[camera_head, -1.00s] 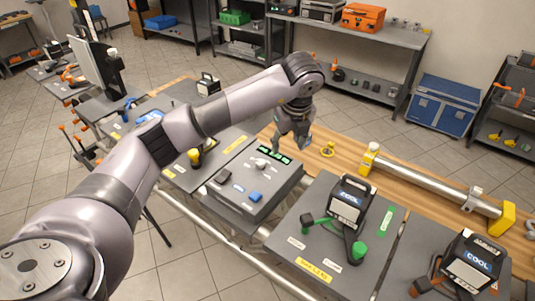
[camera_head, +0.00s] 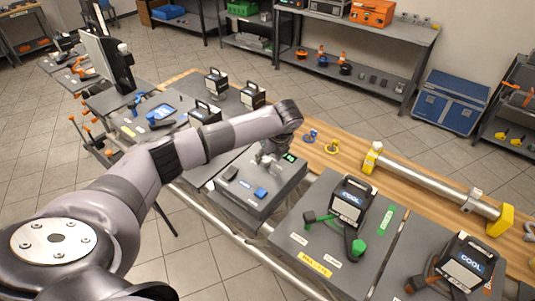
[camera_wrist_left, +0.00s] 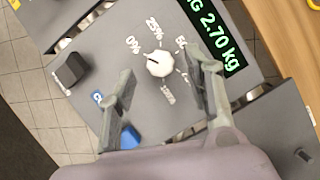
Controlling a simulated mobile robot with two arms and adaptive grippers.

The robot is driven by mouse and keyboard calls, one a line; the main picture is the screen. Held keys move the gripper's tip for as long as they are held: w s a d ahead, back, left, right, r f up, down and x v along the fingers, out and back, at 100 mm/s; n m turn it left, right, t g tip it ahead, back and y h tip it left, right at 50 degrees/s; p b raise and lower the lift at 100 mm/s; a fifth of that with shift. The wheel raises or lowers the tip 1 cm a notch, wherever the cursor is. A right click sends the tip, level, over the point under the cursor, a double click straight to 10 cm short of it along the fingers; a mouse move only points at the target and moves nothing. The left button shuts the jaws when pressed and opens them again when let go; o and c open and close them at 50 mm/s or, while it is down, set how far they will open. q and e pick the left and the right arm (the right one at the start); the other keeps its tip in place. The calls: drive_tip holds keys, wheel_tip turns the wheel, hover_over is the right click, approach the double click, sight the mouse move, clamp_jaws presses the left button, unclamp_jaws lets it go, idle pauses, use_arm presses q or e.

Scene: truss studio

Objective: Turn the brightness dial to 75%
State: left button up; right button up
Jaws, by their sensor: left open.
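In the left wrist view the brightness dial (camera_wrist_left: 160,63) is a white round knob on a grey panel (camera_wrist_left: 90,45). Percent marks ring it; 0% and 25% read clearly, others are partly covered. A small dark mark on the knob seems to face the 0% side. My left gripper (camera_wrist_left: 163,80) is open, with one finger on each side of the dial, apart from it as far as I can tell. In the head view my left gripper (camera_head: 268,156) is over the grey control box (camera_head: 285,186) and hides the dial. My right gripper is not in view.
A green display (camera_wrist_left: 214,38) reading 2.70 kg lies beside the dial. A black knob (camera_wrist_left: 71,69) and a blue button (camera_wrist_left: 129,137) share the panel. In the head view a black handled unit (camera_head: 351,203) stands to the right, with a long metal tube (camera_head: 425,183) behind.

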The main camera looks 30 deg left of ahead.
use_arm(q)
drive_tip(key=shift+x, duration=1.1)
drive_tip(key=shift+c, duration=0.7)
clamp_jaws()
